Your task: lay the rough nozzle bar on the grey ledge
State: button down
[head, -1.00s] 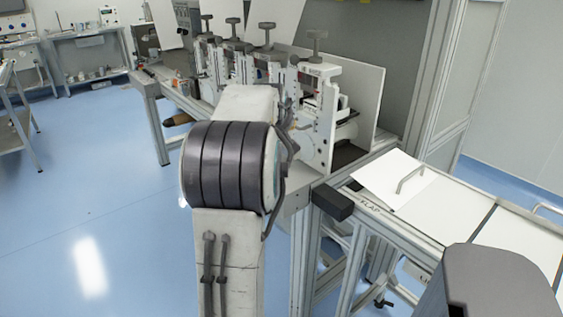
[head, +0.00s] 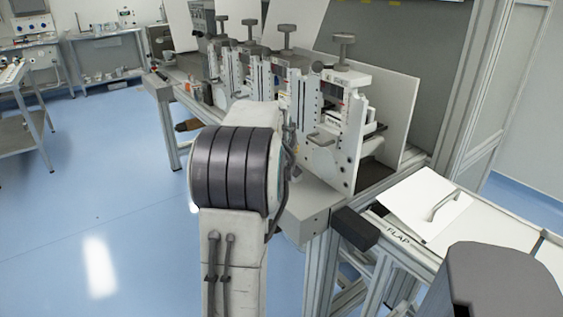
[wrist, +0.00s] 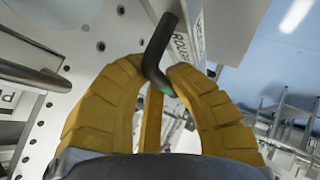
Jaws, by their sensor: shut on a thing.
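In the head view my arm hides the gripper and the bar. A light grey ledge-like edge (head: 308,214) runs along the front of the machine; I cannot tell if it is the grey ledge meant.
White machine stations with knobs (head: 340,110) stand in a row behind my arm. A dark block (head: 355,228) sits at the corner beside a white panel with a handle (head: 410,208), near the word FLAP. In the wrist view a perforated white plate (wrist: 90,45) is close at left. Blue floor is free at left.

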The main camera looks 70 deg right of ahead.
jog(key=shift+f, duration=1.9)
jog(key=shift+f+b, duration=0.2)
jog(key=shift+b, duration=0.2)
jog(key=c, duration=1.3)
grip_release()
jog(key=shift+o, duration=0.2)
jog(key=shift+r, duration=0.2)
jog(key=v, duration=1.2)
jog(key=shift+w, duration=0.1)
